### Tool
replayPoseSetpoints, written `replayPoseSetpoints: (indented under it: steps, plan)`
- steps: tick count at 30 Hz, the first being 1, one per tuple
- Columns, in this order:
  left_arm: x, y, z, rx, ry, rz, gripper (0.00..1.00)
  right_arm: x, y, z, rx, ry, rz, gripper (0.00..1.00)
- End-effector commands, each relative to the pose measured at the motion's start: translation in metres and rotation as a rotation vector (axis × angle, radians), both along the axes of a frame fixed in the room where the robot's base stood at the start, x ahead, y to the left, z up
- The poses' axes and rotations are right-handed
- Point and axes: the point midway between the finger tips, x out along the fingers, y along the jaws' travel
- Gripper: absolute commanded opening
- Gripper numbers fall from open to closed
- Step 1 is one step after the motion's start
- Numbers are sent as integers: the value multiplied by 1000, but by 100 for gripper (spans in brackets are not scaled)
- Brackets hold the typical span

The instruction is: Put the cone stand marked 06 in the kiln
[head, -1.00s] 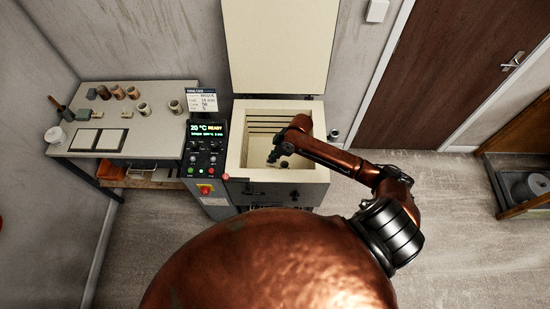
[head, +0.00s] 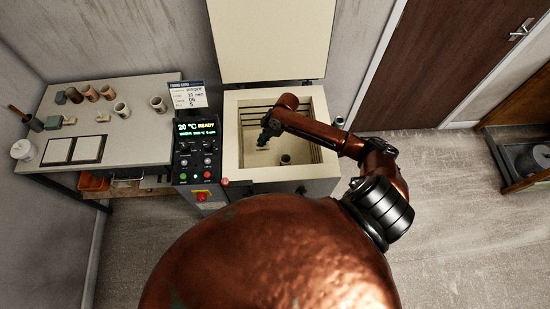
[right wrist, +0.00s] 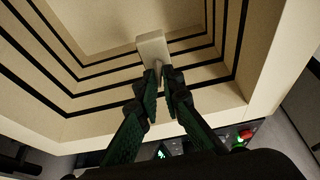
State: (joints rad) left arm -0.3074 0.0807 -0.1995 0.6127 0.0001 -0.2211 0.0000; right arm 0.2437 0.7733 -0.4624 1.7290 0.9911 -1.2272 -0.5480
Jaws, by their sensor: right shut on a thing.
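The kiln (head: 231,130) stands open with its lid (head: 272,40) raised behind it. My right arm reaches over its right side, and my right gripper (head: 265,137) is inside the opening, toward the left. In the right wrist view the gripper (right wrist: 161,78) is shut on a small pale block, a cone stand (right wrist: 152,46), held at its fingertips. The stepped, dark-grooved kiln walls surround it there. No mark on the stand can be read, and I cannot tell whether it touches the kiln floor. My left gripper is not in view.
A small dark round thing (head: 286,159) shows inside the kiln. The control panel (head: 198,145) reads 20 °C READY, and a card (head: 188,94) stands above it. The worktable (head: 125,148) at left holds cups, small blocks and two pale tiles.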

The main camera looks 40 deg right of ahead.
Motion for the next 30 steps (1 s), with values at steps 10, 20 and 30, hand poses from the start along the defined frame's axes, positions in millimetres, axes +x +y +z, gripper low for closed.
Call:
replayPoseSetpoints:
  steps: [10,20,30]
  plan:
    - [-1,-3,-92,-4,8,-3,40,-6,0,-107,0,4,0,0]
    - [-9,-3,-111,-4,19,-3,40,-8,0,-143,1,4,-4,0]
    - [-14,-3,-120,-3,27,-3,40,-7,-1,-187,0,0,-3,0]
